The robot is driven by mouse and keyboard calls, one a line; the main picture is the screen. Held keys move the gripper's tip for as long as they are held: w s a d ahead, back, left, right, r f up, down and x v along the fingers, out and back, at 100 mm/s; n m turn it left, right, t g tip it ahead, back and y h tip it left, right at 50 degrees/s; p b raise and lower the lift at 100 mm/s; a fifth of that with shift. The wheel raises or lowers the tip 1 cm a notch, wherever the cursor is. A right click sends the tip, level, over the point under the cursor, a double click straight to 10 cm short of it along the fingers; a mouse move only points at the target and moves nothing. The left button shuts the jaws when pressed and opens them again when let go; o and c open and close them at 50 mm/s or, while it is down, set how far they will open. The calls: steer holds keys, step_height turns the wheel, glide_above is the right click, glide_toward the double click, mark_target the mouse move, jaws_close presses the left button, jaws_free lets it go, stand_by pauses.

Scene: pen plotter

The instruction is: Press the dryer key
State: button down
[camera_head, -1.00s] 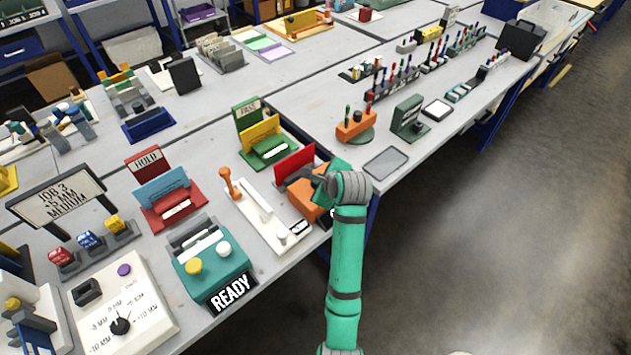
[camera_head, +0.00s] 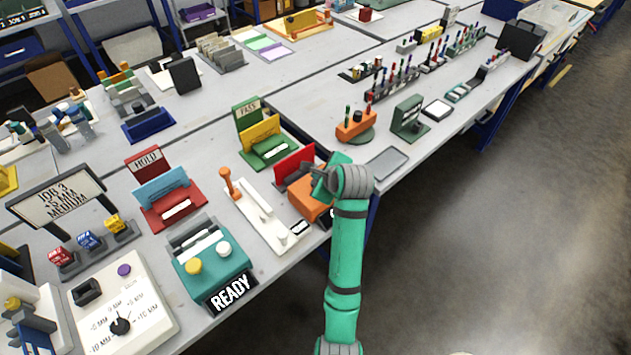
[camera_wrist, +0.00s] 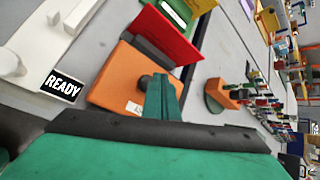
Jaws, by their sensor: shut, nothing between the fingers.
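An orange box-shaped device (camera_head: 306,204) stands at the table's front edge, with an upright red plate (camera_head: 294,164) in a dark holder behind it. I take it for the dryer, though no name on it is readable. In the wrist view the orange device (camera_wrist: 122,78) has a dark round key (camera_wrist: 146,81) on its top. My gripper (camera_wrist: 165,82) is shut and empty, its green fingertips over the orange top beside the key. They hide part of the key, and I cannot tell whether they touch it. In the head view my gripper (camera_head: 318,182) is partly hidden by my wrist.
A white device with an orange lever (camera_head: 262,212) stands close to the left. A teal device (camera_head: 212,262) with a READY sign is farther left. A grey tray (camera_head: 386,163) lies to the right. A green stand (camera_head: 268,150) is behind.

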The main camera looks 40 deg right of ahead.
steer(key=shift+r, duration=2.3)
